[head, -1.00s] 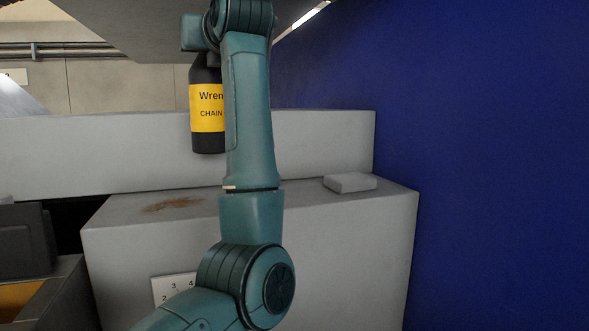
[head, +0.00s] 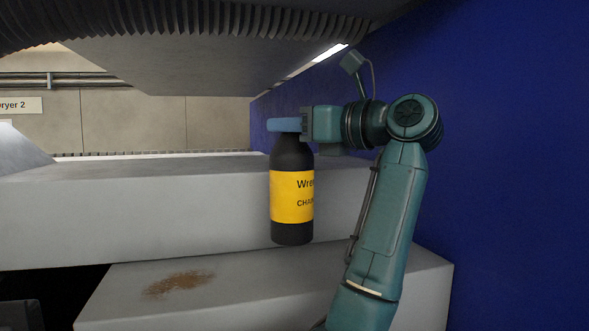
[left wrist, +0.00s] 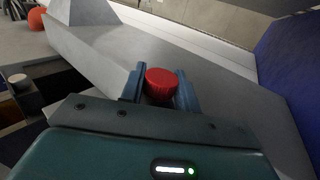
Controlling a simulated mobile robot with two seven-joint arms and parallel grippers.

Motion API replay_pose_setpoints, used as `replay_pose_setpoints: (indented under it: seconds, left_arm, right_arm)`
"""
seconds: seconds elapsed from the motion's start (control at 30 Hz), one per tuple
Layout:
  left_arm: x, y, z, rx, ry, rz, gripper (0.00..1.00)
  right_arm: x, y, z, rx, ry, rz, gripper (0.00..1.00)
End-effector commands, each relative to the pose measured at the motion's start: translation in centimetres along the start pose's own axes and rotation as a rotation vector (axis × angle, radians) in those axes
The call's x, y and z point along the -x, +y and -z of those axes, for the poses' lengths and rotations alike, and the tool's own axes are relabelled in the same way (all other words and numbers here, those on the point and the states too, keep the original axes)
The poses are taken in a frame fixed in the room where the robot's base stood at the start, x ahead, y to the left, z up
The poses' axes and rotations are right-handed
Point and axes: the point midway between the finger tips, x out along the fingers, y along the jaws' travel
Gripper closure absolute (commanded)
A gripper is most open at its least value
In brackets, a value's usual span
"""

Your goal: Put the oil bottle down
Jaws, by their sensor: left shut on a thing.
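The oil bottle (head: 292,196) is black with a yellow label and hangs upright in the head view, in front of the long grey beam. My left gripper (head: 287,125) is shut around its neck from the right. In the left wrist view the bottle's red cap (left wrist: 160,84) shows between the two blue fingers of the left gripper (left wrist: 160,90). The bottle's base appears above the grey block (head: 240,300), apart from its top. My right gripper is not in view.
A brown stain (head: 179,284) marks the grey block's top, which is otherwise clear where visible. The long grey beam (head: 130,215) runs behind. A blue wall (head: 510,170) stands close on the right. A ribbed hose (head: 200,20) and grey overhang cross above.

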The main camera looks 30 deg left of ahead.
Motion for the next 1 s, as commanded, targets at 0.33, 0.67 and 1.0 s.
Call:
replay_pose_setpoints:
  seconds: [0.33,0.67,1.0]
  left_arm:
    - [0.0,0.0,3.9,0.000,-0.004,0.000,1.00]
    - [0.0,0.0,4.8,0.004,-0.004,0.003,1.00]
    - [0.0,0.0,5.2,0.001,0.000,0.002,0.54]
  right_arm:
    - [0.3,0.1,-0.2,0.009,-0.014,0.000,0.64]
    - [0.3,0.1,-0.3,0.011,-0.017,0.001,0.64]
    - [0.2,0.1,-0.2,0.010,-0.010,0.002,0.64]
